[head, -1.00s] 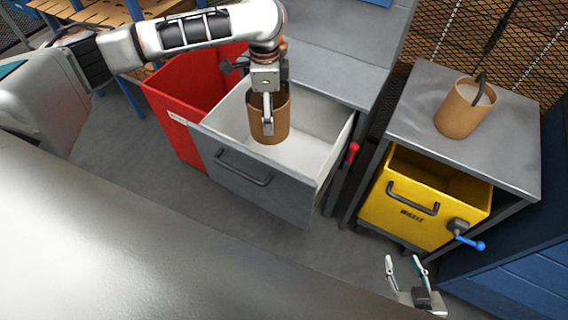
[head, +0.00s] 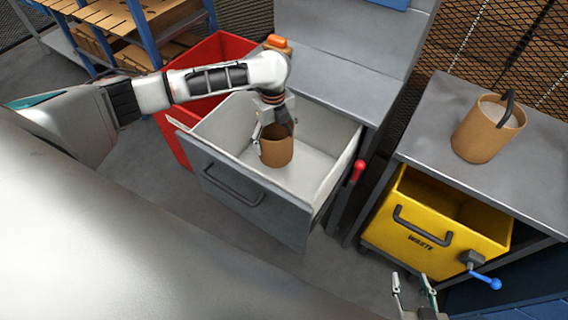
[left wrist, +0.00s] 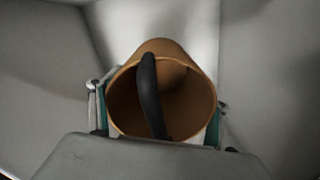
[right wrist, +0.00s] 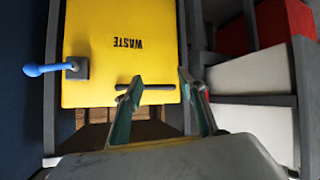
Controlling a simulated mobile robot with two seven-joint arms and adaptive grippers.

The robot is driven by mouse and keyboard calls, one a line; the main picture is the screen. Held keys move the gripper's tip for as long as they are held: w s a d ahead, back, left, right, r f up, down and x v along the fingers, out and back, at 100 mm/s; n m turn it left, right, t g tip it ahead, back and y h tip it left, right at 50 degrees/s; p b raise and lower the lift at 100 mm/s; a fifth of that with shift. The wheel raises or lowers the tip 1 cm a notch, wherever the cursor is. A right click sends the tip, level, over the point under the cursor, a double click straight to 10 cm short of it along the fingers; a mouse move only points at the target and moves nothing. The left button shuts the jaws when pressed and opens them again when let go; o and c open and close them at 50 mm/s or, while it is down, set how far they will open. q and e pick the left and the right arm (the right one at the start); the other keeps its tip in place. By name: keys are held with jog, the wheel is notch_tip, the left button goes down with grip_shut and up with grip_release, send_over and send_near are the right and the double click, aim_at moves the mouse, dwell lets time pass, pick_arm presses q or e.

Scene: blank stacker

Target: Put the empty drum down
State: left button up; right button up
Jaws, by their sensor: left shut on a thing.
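The empty drum (head: 278,152) is brown and open-topped, with a black handle. It is upright inside the open grey drawer (head: 250,197), which has a pale inside. My left gripper (head: 273,128) is shut on the drum. In the left wrist view, the drum (left wrist: 200,105) shows a bare brown inside, with a finger at each side and the black handle across its mouth. I cannot tell whether the drum's base touches the drawer floor. My right gripper (head: 411,279) is open and empty, in front of the yellow waste bin (head: 440,225); it also shows in the right wrist view (right wrist: 158,80).
Another brown drum (head: 486,135) with pale contents stands on the grey table (head: 430,130) at the right. A red bin (head: 200,105) is beside the drawer's left side. The drawer floor right of the held drum is clear. A red handle (head: 358,172) sticks out at the drawer's right.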

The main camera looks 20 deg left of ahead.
pick_arm(q)
jog(key=f, duration=0.2)
jog(key=f+b, duration=0.1)
jog(key=f, duration=0.1)
jog(key=shift+s+f, duration=0.2)
jog(key=shift+f, duration=0.1)
jog(key=shift+f+b, duration=0.4)
jog(key=shift+f, duration=0.2)
notch_tip(320, 180, down, 4)
jog(key=shift+r+b, duration=0.1)
jog(key=shift+b, duration=0.55)
jog(key=shift+w, duration=0.1)
pick_arm(e)
jog(key=f, duration=0.2)
jog(key=s+f, duration=0.1)
jog(key=shift+s+d, duration=0.1)
jog(key=shift+d, duration=0.15)
pick_arm(q)
jog(key=o, duration=1.2)
pick_arm(e)
jog(key=shift+s+f, duration=0.2)
jog(key=shift+f, duration=0.1)
